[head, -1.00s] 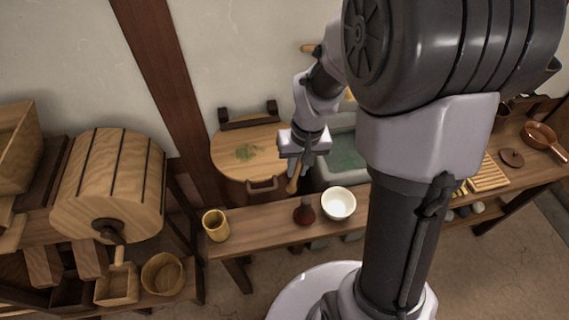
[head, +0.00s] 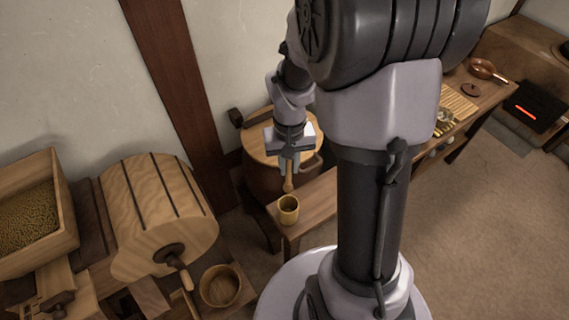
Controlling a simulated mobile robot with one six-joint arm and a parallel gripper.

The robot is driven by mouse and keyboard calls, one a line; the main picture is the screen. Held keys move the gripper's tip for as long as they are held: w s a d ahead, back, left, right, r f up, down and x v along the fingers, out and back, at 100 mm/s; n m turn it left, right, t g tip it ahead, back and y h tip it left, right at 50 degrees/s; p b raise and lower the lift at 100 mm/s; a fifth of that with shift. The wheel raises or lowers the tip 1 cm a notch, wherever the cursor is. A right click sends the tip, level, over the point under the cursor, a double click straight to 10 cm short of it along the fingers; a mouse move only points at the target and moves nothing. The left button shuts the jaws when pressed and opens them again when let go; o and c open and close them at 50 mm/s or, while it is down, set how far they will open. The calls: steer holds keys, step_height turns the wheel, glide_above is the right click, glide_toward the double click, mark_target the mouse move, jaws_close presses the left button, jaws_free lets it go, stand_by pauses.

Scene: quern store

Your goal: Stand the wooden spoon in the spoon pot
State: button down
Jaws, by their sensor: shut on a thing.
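The wooden spoon (head: 288,186) hangs roughly upright from my gripper (head: 289,169), which is shut on it. Its upper part is hidden between the fingers. The spoon pot, which I take to be the small yellow-brown cup (head: 288,211), stands upright near the left end of the narrow wooden bench (head: 318,201). Its mouth is open and looks dark inside. The spoon's lower end shows just above the pot's far rim in the picture. I cannot tell whether it is over the mouth or behind it.
A round-lidded wooden tub (head: 258,150) stands behind my gripper. A big wooden drum with a crank (head: 155,215) and a wooden bowl (head: 221,286) are at left. A copper pan (head: 482,68) is at far right. My arm hides the bench's middle.

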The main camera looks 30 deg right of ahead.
mark_target(289, 190)
steer(key=shift+d+f+b, duration=0.2)
steer(key=shift+f+b, duration=0.35)
steer(key=shift+f, duration=0.3)
step_height(289, 190, down, 11)
steer(key=b, duration=0.9)
steer(key=shift+a+f+b, duration=0.1)
steer(key=shift+f+b, duration=0.1)
steer(key=shift+b, duration=0.1)
steer(key=c, duration=1.3)
jaws_free()
steer(key=shift+o, duration=0.2)
steer(key=shift+r, duration=0.1)
step_height(289, 190, up, 17)
steer(key=p, duration=0.7)
steer(key=shift+r, duration=0.2)
